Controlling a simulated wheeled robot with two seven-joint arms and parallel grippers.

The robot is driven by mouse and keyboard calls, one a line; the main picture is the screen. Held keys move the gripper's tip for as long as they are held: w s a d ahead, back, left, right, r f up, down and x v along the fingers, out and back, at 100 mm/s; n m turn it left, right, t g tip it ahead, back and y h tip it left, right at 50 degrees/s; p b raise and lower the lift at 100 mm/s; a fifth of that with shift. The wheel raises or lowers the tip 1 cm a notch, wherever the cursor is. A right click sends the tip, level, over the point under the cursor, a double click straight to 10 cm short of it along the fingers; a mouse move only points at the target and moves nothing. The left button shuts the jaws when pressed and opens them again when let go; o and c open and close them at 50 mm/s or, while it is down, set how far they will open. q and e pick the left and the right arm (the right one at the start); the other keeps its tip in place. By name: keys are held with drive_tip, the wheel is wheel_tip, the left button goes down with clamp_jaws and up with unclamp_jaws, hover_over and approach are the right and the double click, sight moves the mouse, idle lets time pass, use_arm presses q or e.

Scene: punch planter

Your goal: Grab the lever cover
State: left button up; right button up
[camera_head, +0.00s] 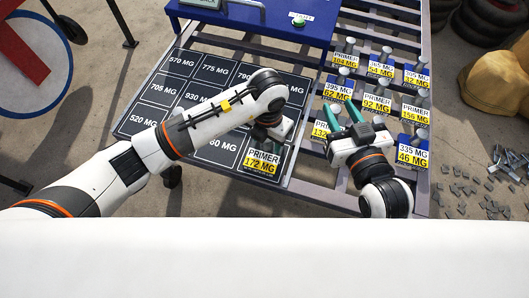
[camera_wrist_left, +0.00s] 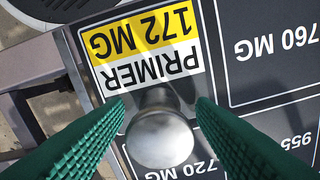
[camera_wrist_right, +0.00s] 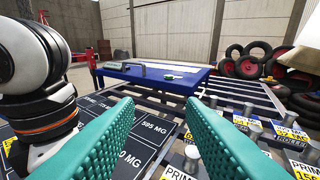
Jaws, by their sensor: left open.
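No part is marked as a lever cover, and I cannot tell which piece it is. A silver round-topped knob (camera_wrist_left: 160,138) stands by a yellow and white label reading PRIMER 172 MG (camera_head: 262,162). My left gripper (camera_wrist_left: 160,105) is open, with its green fingers on either side of the knob; I cannot tell whether they touch it. In the head view the left wrist hides the knob. My right gripper (camera_head: 343,112) is open above the primer rack, with nothing seen between its fingers (camera_wrist_right: 160,115). A grey handle-like part (camera_wrist_right: 143,70) lies on the blue table.
A dark board (camera_head: 160,92) carries several weight labels. Several primer pieces with silver knobs (camera_head: 420,67) fill the rack at right. Tires (camera_wrist_right: 250,63) and rubble (camera_head: 495,185) lie farther right.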

use_arm(q)
clamp_jaws()
drive_tip(key=shift+r, duration=0.1)
idle(0.3)
